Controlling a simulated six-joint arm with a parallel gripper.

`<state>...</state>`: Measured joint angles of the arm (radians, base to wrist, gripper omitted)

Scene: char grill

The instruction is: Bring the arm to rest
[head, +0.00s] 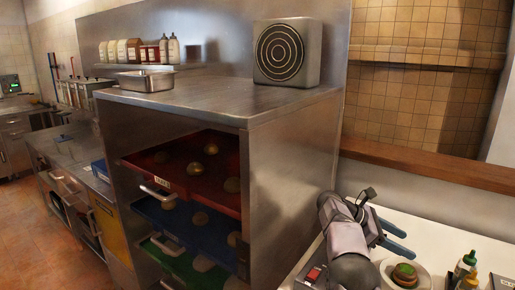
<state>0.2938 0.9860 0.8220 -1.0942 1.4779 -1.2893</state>
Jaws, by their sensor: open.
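My arm rises at the bottom right in the head view, over the white counter (455,237). My gripper (409,246) points to the right, its two blue-grey fingers spread apart with nothing seen between them. In the picture it is just above a plate (424,283) holding a burger-like item with a green top (404,273). I cannot tell the height of the gripper above the counter.
Left of my arm stands a steel cabinet (290,160) with red (215,183), blue (205,232) and green (180,262) trays holding round patties. Bottles with green (465,262) and yellow (469,282) caps stand right of the plate. A wooden ledge (430,172) runs behind the counter.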

